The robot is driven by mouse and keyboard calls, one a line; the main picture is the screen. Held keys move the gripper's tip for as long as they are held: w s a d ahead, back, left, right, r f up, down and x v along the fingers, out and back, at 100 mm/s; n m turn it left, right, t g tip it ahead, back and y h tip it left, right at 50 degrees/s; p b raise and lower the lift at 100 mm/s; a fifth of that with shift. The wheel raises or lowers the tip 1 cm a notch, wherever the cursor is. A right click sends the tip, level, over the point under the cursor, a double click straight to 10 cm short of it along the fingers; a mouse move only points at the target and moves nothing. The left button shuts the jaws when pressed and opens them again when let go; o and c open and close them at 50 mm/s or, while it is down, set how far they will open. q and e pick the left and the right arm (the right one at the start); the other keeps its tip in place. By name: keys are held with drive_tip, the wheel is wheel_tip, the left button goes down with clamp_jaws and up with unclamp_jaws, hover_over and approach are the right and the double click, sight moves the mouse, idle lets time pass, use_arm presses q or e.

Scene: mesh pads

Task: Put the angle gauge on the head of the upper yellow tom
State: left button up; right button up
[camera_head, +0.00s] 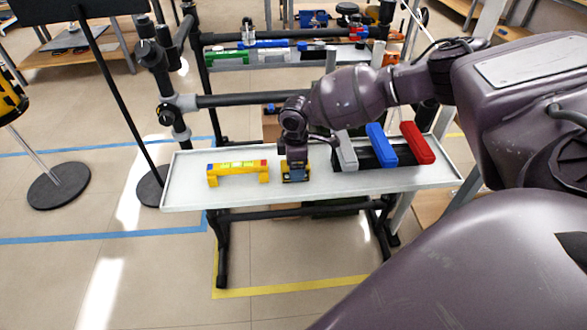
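A small yellow and blue block, which looks like the angle gauge (295,178), sits on the white tray (190,192) near its middle. My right gripper (295,163) comes in from the right and points down directly over this block. Its fingertips are small and dark against the block, so I cannot tell whether they grip it. A yellow tom (8,98) with black marks shows at the left edge on a stand, partly cut off. I cannot tell from this view whether it is the upper one. My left gripper is not in view.
A yellow level-like bar (238,171) with green windows lies left of the gripper. Grey (345,151), blue (381,145) and red (417,143) blocks lie to its right. A black stand pole (120,95) rises between tray and tom. Another tray of tools is behind.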

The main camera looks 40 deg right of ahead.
drive_tip(key=shift+f, duration=0.2)
drive_tip(key=shift+f, duration=0.1)
drive_tip(key=shift+f, duration=0.2)
idle(0.5)
drive_tip(key=c, duration=1.1)
drive_tip(key=shift+r, duration=0.1)
